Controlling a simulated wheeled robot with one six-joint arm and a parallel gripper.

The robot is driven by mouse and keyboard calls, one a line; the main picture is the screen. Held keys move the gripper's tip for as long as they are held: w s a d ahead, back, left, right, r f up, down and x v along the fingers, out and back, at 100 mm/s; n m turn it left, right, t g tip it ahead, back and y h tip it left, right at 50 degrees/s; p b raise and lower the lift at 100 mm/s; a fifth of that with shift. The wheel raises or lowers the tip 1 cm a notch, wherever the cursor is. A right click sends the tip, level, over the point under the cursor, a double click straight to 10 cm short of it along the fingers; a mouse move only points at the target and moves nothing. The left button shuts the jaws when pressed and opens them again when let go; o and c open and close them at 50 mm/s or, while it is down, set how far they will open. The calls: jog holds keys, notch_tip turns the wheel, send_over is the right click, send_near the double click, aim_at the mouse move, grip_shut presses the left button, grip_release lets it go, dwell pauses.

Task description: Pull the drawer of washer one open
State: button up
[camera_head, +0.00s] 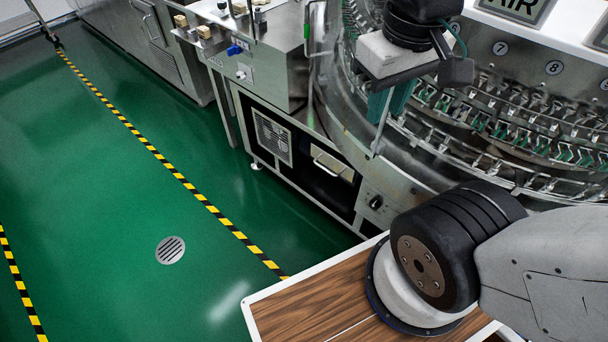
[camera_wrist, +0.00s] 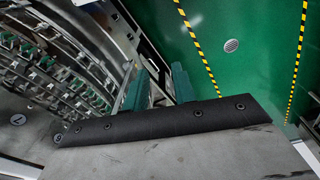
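The washer's drawer (camera_head: 334,161) is a small metal front with a pale bar handle (camera_head: 326,168), low in the washer's dark base in the head view. It looks flush with the base, so it appears closed. My gripper (camera_head: 388,103) has green fingers and hangs above and to the right of the drawer, in front of the washer's ring of clips, apart from the handle. In the wrist view my gripper (camera_wrist: 160,90) shows its two fingers with a gap between them and nothing held. I cannot make out the drawer clearly in the wrist view.
A vent grille (camera_head: 272,136) is left of the drawer and a knob panel (camera_head: 378,203) is right of it. My wooden-topped base (camera_head: 310,302) is at the bottom. The green floor (camera_head: 110,190) with striped tape is clear at left.

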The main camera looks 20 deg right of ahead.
jog(key=w+d+f+n+g+h, duration=0.2)
jog(key=w+d+f+n+h, duration=0.15)
jog(key=w, duration=0.25)
jog(key=w+d+f+n+g+h, duration=0.2)
jog(key=w+n, duration=0.3)
jog(key=w, duration=0.2)
jog(key=n+t+h, duration=0.2)
jog(key=n+h, duration=0.6)
jog(key=n, duration=0.8)
send_over(325, 169)
jog(key=s+a, duration=0.2)
jog(key=a, duration=0.3)
notch_tip(325, 169, down, 23)
notch_tip(325, 169, down, 9)
jog(key=w+n+t+h, duration=0.1)
jog(key=w+n+t, duration=0.1)
jog(key=n, duration=0.3)
notch_tip(325, 169, down, 19)
jog(key=s+a+n+t, duration=0.1)
jog(key=s+n+t, duration=0.3)
jog(key=n, duration=0.7)
jog(key=shift+m+t+y, duration=0.25)
jog(key=shift+t, duration=0.25)
jog(key=x, duration=0.2)
jog(key=w+x, duration=0.1)
jog(key=x, duration=0.4)
jog(key=shift+w, duration=0.3)
grip_shut()
